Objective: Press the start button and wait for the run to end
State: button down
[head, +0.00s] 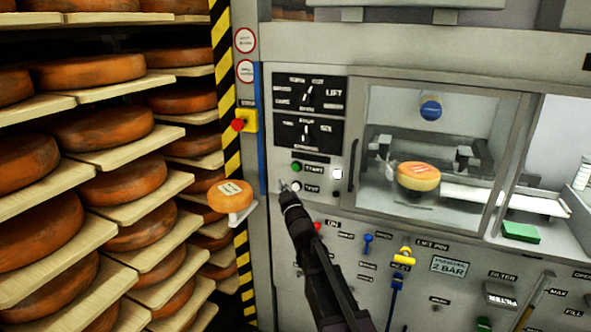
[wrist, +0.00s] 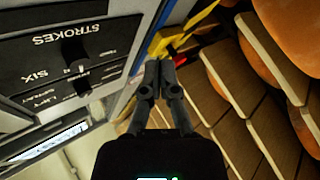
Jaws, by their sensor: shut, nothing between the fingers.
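The green start button (head: 297,167) sits on the machine's grey front panel, left of a label reading START. A pale button (head: 297,186) with a small dark label sits just below it. My gripper (head: 285,187) is shut and empty. In the head view its tip shows just below and left of the green button, close to the panel; whether it touches anything I cannot tell. In the wrist view the closed fingers (wrist: 158,78) point up past the dial panel (wrist: 60,70), and the start button is not visible there.
An orange cheese wheel (head: 418,176) sits behind the machine's window. Another cheese (head: 230,196) rests on a small support left of the panel. A red stop knob (head: 238,124) is on a yellow box. Shelves of cheeses (head: 110,185) fill the left. Coloured valves (head: 405,254) line the lower panel.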

aim_at(296, 167)
jog(key=shift+w+d, duration=0.65)
jog(key=shift+w, duration=0.65)
jog(key=shift+w+d, duration=0.65)
jog(key=shift+w, duration=0.6)
jog(key=shift+w+d, duration=0.65)
jog(key=shift+w, duration=0.65)
